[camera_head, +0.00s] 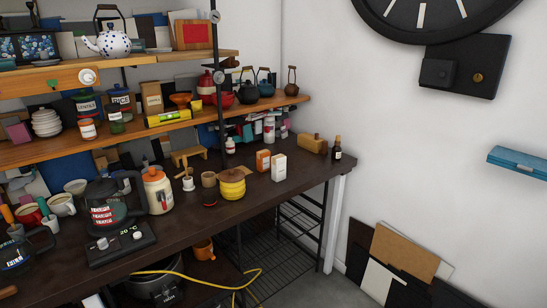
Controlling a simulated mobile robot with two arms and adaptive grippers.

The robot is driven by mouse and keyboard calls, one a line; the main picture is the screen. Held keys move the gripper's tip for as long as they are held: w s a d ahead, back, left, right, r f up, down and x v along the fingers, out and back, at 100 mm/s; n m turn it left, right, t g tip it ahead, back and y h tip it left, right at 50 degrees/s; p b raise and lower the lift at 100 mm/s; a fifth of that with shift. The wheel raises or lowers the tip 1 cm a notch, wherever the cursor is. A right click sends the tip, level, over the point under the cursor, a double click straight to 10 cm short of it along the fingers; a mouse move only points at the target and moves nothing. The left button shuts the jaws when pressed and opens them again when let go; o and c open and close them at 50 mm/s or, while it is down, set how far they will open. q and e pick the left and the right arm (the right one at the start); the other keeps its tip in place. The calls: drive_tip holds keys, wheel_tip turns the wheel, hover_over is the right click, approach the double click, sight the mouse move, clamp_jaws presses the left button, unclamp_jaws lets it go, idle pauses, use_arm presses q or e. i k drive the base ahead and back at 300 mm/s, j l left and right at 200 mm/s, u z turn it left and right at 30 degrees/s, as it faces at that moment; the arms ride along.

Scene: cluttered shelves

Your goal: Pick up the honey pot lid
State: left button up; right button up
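A yellow ribbed pot (232,188), which looks like the honey pot, stands upright on the dark countertop, right of the middle of its length. Its brown, wood-coloured lid (234,174) sits on top of it. Finer detail of the lid is too small to tell. Neither of my grippers shows in this view.
A shelf (200,126) overhangs the back. The countertop's front strip is fairly clear.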

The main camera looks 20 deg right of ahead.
sight(229, 175)
drive_tip(key=i+l+z, duration=0.25)
drive_tip(key=z, duration=0.2)
drive_tip(key=i+l+z, duration=0.1)
drive_tip(key=i+z, duration=0.65)
drive_tip(key=z, duration=0.2)
drive_tip(key=i+j+z, duration=0.1)
drive_tip(key=i+z, duration=0.35)
drive_tip(key=i+j+z, duration=0.2)
drive_tip(key=z, duration=0.25)
drive_tip(key=i+l+u, duration=0.2)
drive_tip(key=i, duration=0.25)
drive_tip(key=i+l+u, duration=0.2)
drive_tip(key=i, duration=0.25)
drive_tip(key=l, duration=0.1)
